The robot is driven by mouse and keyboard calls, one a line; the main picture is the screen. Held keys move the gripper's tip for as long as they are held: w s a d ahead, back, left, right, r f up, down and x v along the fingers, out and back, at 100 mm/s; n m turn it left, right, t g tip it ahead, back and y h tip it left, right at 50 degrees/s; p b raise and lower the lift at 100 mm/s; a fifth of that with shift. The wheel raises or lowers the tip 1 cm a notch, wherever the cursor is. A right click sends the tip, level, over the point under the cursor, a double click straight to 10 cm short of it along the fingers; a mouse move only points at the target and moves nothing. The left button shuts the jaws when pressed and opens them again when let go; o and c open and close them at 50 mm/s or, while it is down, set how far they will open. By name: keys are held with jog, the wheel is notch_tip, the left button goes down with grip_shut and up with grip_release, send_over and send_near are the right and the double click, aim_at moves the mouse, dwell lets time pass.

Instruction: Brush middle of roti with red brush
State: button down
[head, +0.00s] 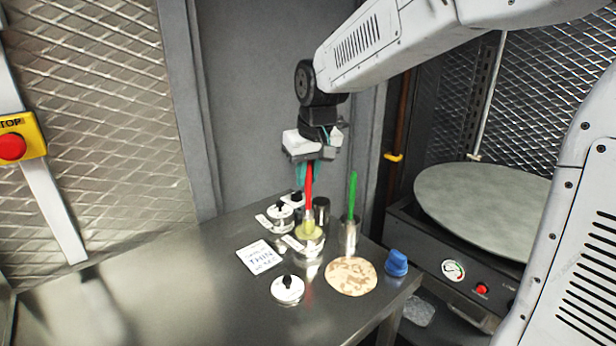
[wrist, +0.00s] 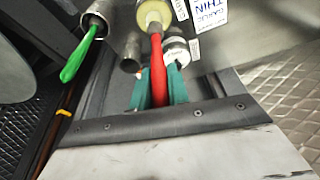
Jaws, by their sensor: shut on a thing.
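The red brush (head: 309,185) stands roughly upright, and its lower end is at a metal cup of yellowish liquid (head: 309,232). My gripper (head: 306,165) is above the cup and shut on the handle of the red brush. In the wrist view the red brush (wrist: 158,75) runs between my teal fingers (wrist: 158,88) toward the cup (wrist: 153,14). Whether the bristles touch the liquid is hidden. The roti (head: 351,277), round and tan with brown patches, lies flat on the steel table, in front of the cup and to its right.
A green brush (head: 352,195) stands in a metal cup (head: 348,236) behind the roti. A blue object (head: 396,263) sits right of the roti. White lidded jars (head: 287,289) and a card reading THIN (head: 261,257) are at left. The table's left part (head: 130,300) is clear.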

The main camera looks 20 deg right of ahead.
jog(key=shift+r, duration=3)
